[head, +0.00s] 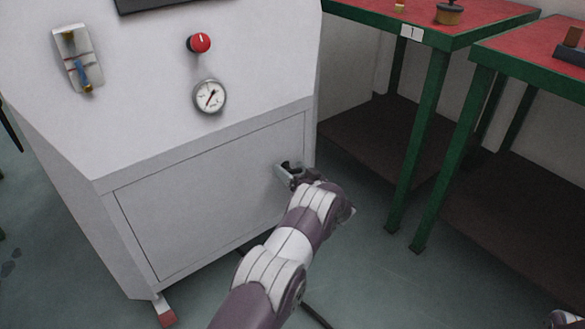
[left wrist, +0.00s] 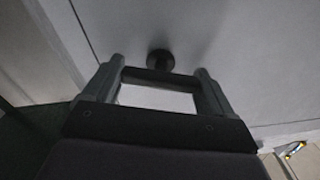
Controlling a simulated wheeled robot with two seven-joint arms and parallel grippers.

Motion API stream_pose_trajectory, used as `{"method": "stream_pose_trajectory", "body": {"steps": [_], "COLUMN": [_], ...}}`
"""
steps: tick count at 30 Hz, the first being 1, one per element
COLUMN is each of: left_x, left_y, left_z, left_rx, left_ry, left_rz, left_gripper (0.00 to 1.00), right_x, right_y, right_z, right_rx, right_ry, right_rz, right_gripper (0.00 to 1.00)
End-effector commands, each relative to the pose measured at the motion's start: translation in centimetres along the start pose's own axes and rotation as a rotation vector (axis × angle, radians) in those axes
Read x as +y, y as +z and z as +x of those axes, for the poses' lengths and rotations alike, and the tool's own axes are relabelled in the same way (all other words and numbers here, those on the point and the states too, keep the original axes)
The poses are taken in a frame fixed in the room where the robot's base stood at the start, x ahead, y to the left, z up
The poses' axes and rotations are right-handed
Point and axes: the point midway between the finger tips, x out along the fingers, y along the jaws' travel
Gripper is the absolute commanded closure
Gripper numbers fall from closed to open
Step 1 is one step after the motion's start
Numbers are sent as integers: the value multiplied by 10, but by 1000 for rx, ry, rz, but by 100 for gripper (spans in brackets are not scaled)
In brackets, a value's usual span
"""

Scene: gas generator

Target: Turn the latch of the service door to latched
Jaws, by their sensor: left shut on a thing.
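The service door (head: 205,200) is the flat light grey panel low on the white generator cabinet, and it sits flush in its frame. Its latch (head: 291,165) is small and dark, near the door's upper right corner. In the left wrist view the latch (left wrist: 160,60) shows a round dark base with a dark bar in front of it. My left gripper (head: 287,172) is at the latch, with its fingers on either side of that bar and shut on it. The gripper (left wrist: 160,80) partly hides the latch in the head view, and its exact turn is hard to tell.
Above the door are a pressure gauge (head: 209,97), a red knob (head: 199,43) and a sight-glass unit (head: 77,60). Green-legged tables with red tops (head: 480,22) stand to the right. A small part of my right arm shows at the bottom right corner.

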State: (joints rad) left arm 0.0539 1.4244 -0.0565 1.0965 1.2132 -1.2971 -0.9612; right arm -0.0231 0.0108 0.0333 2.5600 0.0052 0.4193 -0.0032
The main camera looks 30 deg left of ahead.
Motion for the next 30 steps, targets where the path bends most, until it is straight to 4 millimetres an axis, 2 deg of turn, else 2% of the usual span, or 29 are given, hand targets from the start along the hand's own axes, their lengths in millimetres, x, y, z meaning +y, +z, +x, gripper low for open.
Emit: {"method": "stream_pose_trajectory", "body": {"steps": [9, 30], "left_x": [-1, -1], "left_y": [1, 5], "left_z": [0, 0], "left_rx": [-3, -3], "left_ry": [-1, 0], "left_rz": [300, 949], "left_gripper": [70, 70], "right_x": [0, 0], "right_y": [-1, -1], "right_z": [-8, -11], "right_rx": [0, 0], "right_ry": [0, 0], "right_rz": [0, 0], "right_gripper": [100, 100]}}
